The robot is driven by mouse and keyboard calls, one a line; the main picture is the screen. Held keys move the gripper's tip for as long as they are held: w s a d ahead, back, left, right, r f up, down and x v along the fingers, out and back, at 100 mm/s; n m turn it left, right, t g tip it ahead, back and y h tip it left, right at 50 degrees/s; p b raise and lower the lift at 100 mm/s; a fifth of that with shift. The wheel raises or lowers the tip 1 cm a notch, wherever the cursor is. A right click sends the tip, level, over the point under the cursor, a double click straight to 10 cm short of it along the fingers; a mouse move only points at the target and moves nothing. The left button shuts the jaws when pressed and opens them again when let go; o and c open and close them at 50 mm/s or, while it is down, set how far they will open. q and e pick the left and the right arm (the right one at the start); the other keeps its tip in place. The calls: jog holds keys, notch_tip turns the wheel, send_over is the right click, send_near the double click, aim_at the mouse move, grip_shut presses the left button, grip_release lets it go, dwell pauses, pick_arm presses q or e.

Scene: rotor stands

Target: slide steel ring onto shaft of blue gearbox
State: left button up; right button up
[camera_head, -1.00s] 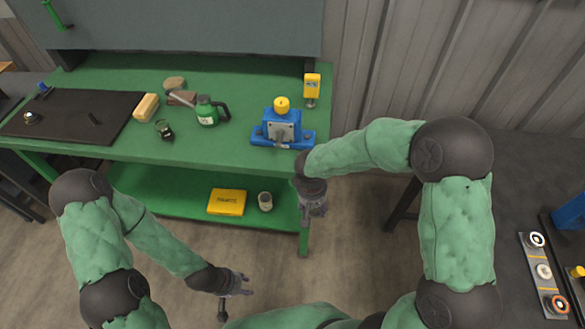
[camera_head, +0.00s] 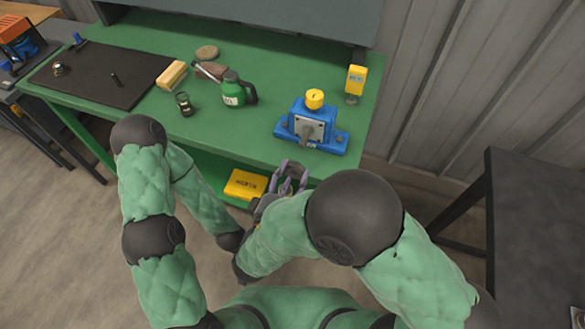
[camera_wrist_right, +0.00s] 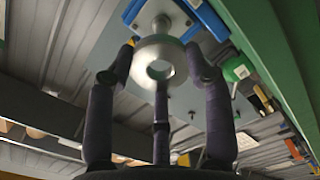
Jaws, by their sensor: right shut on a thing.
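The blue gearbox (camera_head: 333,141) stands on the green bench, with a yellow cap on top and a grey shaft (camera_head: 305,134) pointing out of its pale front plate. My right gripper (camera_head: 289,176) is at the bench's front edge, below and in front of the gearbox. In the right wrist view its dark fingers (camera_wrist_right: 160,75) are shut on the steel ring (camera_wrist_right: 152,52). The shaft (camera_wrist_right: 160,24) shows beyond the ring, roughly in line; I cannot tell the gap between them. The ring is not clear in the head view. My left gripper is hidden behind my right arm.
On the bench (camera_head: 235,134) stand a green can (camera_head: 233,94), a small dark jar (camera_head: 184,104), a wooden-backed brush (camera_head: 172,75) and a yellow device (camera_head: 355,80). A yellow box (camera_head: 244,184) lies on the lower shelf. A dark table (camera_head: 535,215) stands at right.

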aim_at(302, 146)
jog(key=shift+a+r+y, duration=0.25)
jog(key=shift+a+y, duration=0.05)
jog(key=shift+p+x, duration=0.35)
jog(key=shift+x, duration=2.1)
jog(key=shift+d+n, duration=0.1)
jog(key=shift+n, duration=0.4)
jog(key=shift+b+x, duration=0.9)
jog(key=shift+b+x, duration=0.7)
jog(key=shift+x, duration=1)
jog(key=shift+r+b, duration=0.15)
jog(key=shift+b, duration=0.15)
jog(key=shift+b+x, duration=0.55)
jog(key=shift+x, duration=0.5)
dwell(0.4)
